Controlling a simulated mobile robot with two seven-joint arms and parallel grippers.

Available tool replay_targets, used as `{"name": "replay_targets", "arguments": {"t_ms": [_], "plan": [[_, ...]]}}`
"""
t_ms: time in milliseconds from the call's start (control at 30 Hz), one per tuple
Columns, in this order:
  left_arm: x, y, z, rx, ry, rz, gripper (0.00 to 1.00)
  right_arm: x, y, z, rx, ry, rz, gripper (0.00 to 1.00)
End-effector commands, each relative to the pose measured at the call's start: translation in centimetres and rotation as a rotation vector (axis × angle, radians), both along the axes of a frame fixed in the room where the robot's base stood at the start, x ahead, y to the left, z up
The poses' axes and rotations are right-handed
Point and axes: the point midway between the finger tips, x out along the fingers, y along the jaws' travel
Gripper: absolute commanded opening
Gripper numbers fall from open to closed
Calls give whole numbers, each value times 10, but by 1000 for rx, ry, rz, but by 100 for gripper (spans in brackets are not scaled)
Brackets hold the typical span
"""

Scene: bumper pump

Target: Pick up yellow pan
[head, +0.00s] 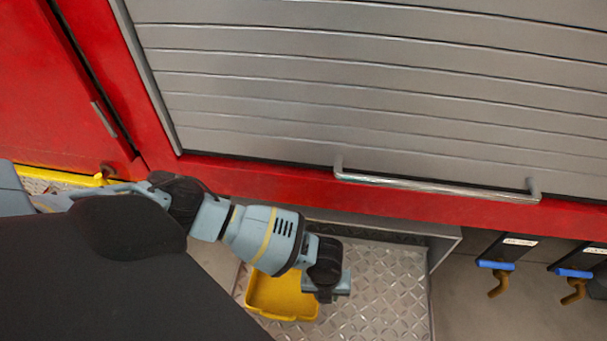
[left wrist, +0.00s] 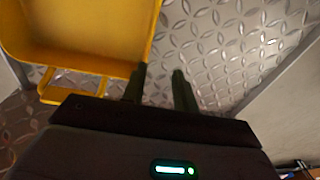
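The yellow pan (head: 277,297) lies on the diamond-plate step below the shutter, partly hidden by my left forearm and wrist. In the left wrist view the pan (left wrist: 85,35) fills the upper left, with a small loop handle (left wrist: 72,88) on its near side. My left gripper (head: 328,286) is over the step at the pan's right side; its fingers are not clear in the head view. In the left wrist view the left gripper (left wrist: 160,76) has its two dark fingers apart with bare metal between them. The left finger is close to the pan's right edge; I cannot tell whether they touch. My right gripper is not in view.
The metal step (head: 390,285) is bare right of the pan, with a side wall. Above are a red frame (head: 260,187) and a grey shutter with a bar handle (head: 435,184). Blue-levered brass taps (head: 497,268) hang at the right.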

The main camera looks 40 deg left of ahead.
Motion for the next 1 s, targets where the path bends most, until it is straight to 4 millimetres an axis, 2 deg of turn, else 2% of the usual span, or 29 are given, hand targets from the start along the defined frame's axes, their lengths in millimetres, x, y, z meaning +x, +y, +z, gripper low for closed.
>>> {"name": "replay_targets", "arguments": {"t_ms": [33, 100, 200, 367, 600, 833, 1000], "plan": [[5, 13, -5, 43, 1, -20, 29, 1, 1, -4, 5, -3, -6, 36], [9, 22, -5, 78, 2, -36, 29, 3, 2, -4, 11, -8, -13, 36], [10, 27, -4, 96, 4, -45, 29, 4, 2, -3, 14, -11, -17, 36], [10, 26, -7, 95, 4, -45, 29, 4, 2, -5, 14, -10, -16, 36], [9, 26, -30, 93, 5, -43, 29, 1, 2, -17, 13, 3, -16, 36], [9, 26, -34, 92, 3, -43, 29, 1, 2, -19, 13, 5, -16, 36], [5, 28, -56, 92, 6, -44, 29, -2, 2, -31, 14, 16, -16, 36]]}}
